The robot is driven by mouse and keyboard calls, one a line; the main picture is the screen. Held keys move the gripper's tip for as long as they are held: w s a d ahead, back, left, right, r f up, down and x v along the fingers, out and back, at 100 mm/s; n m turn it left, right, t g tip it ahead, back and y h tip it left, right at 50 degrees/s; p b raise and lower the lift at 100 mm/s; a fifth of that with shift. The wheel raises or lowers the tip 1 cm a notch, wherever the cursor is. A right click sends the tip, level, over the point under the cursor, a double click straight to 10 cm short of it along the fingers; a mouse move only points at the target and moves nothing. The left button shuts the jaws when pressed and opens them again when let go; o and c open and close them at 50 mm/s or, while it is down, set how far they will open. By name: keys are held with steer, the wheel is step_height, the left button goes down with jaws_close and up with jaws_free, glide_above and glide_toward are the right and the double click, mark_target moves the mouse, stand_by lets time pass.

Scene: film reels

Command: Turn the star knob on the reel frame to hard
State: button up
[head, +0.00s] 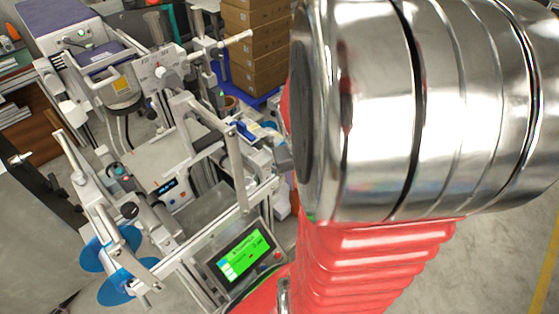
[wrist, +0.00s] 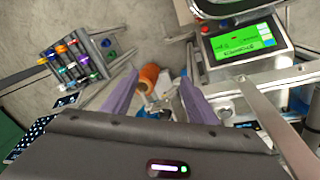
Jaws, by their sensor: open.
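The reel frame (head: 232,160) is a pale metal machine filling the left half of the head view. On its upper part is a light plate with dark markings, and a small grey knob (head: 162,73) sits on it; this looks like the star knob. Its setting is too small to read. My gripper (wrist: 158,78) shows in the wrist view with its two purple-grey fingers apart and nothing between them. It points down at the floor area beside the machine, away from the knob. I cannot make out the knob in the wrist view, and my gripper is not visible in the head view.
A green-lit control screen (head: 242,252) stands at the frame's front and also shows in the wrist view (wrist: 240,42). Blue reels (head: 122,288) sit at lower left. Cardboard boxes (head: 257,45) are stacked behind. An orange spool (wrist: 149,77) and a rack of coloured items (wrist: 75,58) lie below my gripper.

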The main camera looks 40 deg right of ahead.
steer(key=w+a+r+n+t+y, duration=0.1)
steer(key=a+r+n+t, duration=0.1)
steer(key=a+r, duration=0.6)
steer(key=w+a+r+n+t+y, duration=0.1)
steer(key=a+r+n+t, duration=0.2)
steer(key=a+r, duration=0.6)
steer(key=a, duration=0.8)
steer(key=shift+r+n, duration=0.3)
steer(key=shift+c, duration=0.3)
steer(key=shift+a, duration=0.1)
steer(key=c, duration=0.3)
steer(key=shift+a, duration=0.25)
steer(key=shift+c, duration=1)
steer(key=shift+a+y, duration=0.1)
steer(key=shift+y, duration=0.2)
